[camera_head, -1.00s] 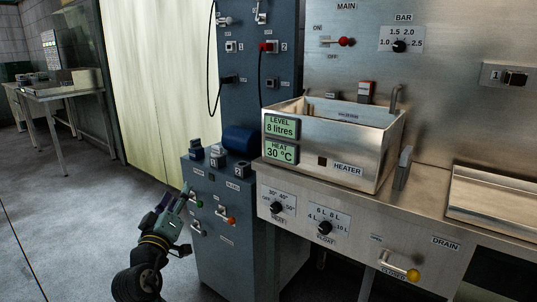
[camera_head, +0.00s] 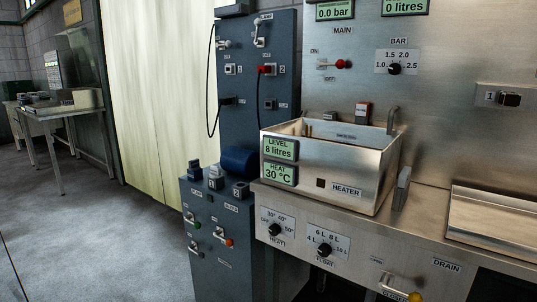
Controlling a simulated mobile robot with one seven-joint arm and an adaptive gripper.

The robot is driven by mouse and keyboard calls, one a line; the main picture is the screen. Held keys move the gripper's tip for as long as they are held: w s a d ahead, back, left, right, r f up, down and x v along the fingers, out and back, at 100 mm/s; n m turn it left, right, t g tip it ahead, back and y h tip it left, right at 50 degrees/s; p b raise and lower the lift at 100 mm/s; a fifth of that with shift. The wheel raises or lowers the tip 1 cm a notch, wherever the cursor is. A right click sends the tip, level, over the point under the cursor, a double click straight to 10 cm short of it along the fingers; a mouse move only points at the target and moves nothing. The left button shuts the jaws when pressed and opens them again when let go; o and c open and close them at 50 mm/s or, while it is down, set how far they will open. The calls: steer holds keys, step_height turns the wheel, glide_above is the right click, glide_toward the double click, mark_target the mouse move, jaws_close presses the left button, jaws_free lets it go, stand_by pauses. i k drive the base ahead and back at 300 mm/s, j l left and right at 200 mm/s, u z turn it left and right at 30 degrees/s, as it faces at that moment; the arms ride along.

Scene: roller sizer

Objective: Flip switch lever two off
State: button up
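Two pale switch levers sit at the top of the dark blue-grey panel. The left lever (camera_head: 223,44) lies roughly level. The right lever (camera_head: 260,32) stands upright. Their small labels are too blurred to read, so I cannot tell for certain which is lever two. Below them, a position marked 1 (camera_head: 231,69) and a red plug (camera_head: 266,70) beside a mark 2 sit side by side. My gripper is not in view.
A blue roller (camera_head: 239,162) and switch blocks (camera_head: 214,176) top the low blue-grey cabinet (camera_head: 210,250). The steel heater tank (camera_head: 340,160) and its counter (camera_head: 345,232) stand to the right. A red-knobbed main lever (camera_head: 340,64) is on the steel wall. Open floor (camera_head: 90,230) lies left.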

mark_target(257, 22)
steer(key=i, duration=0.7)
steer(key=i+j, duration=1)
steer(key=j, duration=0.3)
steer(key=i+j, duration=0.15)
steer(key=j, duration=0.25)
steer(key=i+j, duration=0.1)
steer(key=j, duration=0.35)
steer(key=l+z, duration=0.05)
